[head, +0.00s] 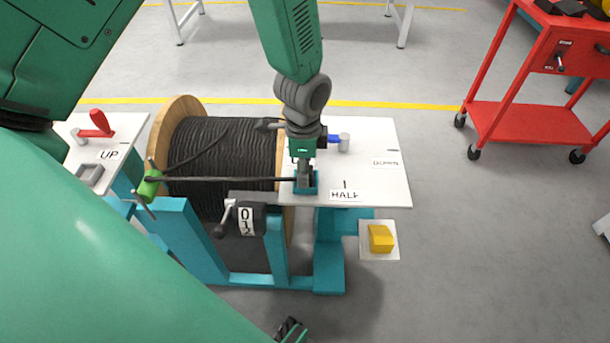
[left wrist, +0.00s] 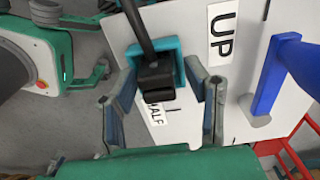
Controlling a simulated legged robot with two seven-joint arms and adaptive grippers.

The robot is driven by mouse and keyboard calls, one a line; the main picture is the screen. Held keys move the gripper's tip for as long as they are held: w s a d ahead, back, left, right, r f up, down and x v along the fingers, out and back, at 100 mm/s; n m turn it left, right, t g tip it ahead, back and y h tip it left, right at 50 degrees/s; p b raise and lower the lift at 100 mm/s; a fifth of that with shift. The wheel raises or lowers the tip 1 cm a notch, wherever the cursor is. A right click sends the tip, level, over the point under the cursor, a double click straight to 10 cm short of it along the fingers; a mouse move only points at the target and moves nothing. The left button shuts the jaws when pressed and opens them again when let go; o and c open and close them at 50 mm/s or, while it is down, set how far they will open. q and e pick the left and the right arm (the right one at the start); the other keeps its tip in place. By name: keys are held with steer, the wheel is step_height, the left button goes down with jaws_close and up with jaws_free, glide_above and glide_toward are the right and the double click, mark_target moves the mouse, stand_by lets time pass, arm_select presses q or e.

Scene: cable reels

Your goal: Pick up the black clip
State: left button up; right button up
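The black clip (left wrist: 158,80) sits in a square teal holder on the white panel, with a black cable or rod running into it. In the head view the teal holder (head: 305,184) stands beside the HALF label, and the clip is largely hidden by my gripper. My left gripper (left wrist: 162,66) is open, its two fingers apart on either side of the clip; I see no clear contact. In the head view my left gripper (head: 304,165) points down over the holder. A dark piece at the bottom edge (head: 290,330) looks like my right gripper, mostly cut off.
A reel of black cable (head: 225,150) stands left of the holder in a teal frame. A blue lever (left wrist: 277,75) is close to my gripper's right side in the wrist view. A red lever (head: 97,124), green handle (head: 149,187), yellow block (head: 380,238) and red cart (head: 510,118) also show.

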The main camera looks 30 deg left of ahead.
arm_select(q)
jaws_close()
steer(key=shift+d+r, duration=0.25)
steer(key=shift+d, duration=0.3)
steer(key=r+p, duration=0.1)
steer(key=r, duration=0.2)
steer(key=r+p, duration=0.1)
steer(key=r, duration=0.2)
steer(key=r+p, duration=0.1)
steer(key=r, duration=0.2)
steer(key=shift+a+r, duration=0.15)
steer(key=shift+a, duration=0.1)
steer(key=shift+d+r, duration=0.1)
steer(key=shift+r, duration=0.1)
step_height(320, 180, up, 5)
steer(key=p, duration=0.6)
steer(key=shift+w, duration=0.1)
